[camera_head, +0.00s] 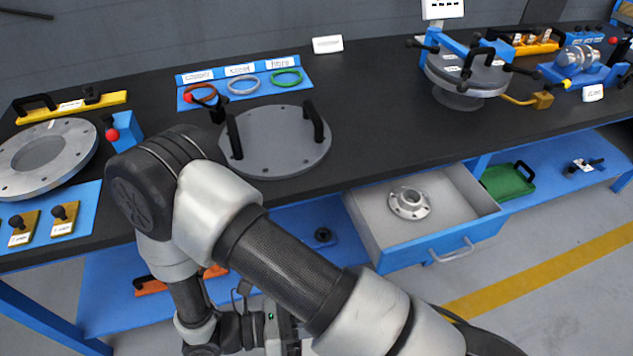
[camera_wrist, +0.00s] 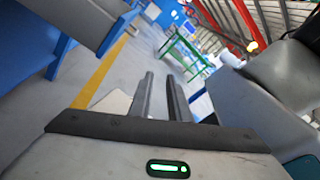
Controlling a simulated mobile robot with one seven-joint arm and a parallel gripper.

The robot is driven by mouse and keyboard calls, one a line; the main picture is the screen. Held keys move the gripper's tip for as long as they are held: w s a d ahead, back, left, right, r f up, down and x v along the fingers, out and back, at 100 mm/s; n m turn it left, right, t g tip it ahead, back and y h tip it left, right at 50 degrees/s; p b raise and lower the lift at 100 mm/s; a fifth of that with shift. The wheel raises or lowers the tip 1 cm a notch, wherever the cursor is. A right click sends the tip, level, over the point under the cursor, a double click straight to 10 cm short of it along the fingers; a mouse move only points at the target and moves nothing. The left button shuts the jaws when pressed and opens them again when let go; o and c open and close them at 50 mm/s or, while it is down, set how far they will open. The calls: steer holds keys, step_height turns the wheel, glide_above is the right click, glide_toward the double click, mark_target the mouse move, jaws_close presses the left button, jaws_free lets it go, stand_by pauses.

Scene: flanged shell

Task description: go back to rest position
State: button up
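My arm is folded in front of the bench in the head view, with its wrist hanging low past the bench's front edge. My gripper (camera_wrist: 162,98) shows in the wrist view with a gap between its two straight fingers and nothing in it. It points over open floor, away from the bench top. In the head view its fingertips cannot be made out.
An open drawer (camera_head: 455,232) holding a flanged metal part (camera_head: 409,202) juts out right of my arm. A round plate with handles (camera_head: 275,143) lies on the black bench top (camera_head: 385,120) behind my elbow. A green-framed stand (camera_wrist: 183,52) is farther off.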

steer(key=w+d+r+m+t+y, duration=0.1)
steer(key=w+d+r+m+y, duration=0.2)
steer(key=r+m+y, duration=0.5)
steer(key=w+d+r+m+t+y, duration=0.1)
steer(key=w+d+r+m+y, duration=0.15)
steer(key=r+m, duration=0.85)
steer(key=w+d+r+m+t+y, duration=0.15)
steer(key=d+r+m+y, duration=0.25)
steer(key=r+m+y, duration=0.5)
step_height(320, 180, up, 23)
steer(key=n+h+p, duration=0.1)
steer(key=h+p, duration=0.1)
steer(key=p, duration=1.9)
steer(key=shift+w+r+g+h+p, duration=0.15)
steer(key=shift+w+g+h+p, duration=0.2)
steer(key=shift+w+g+p, duration=0.1)
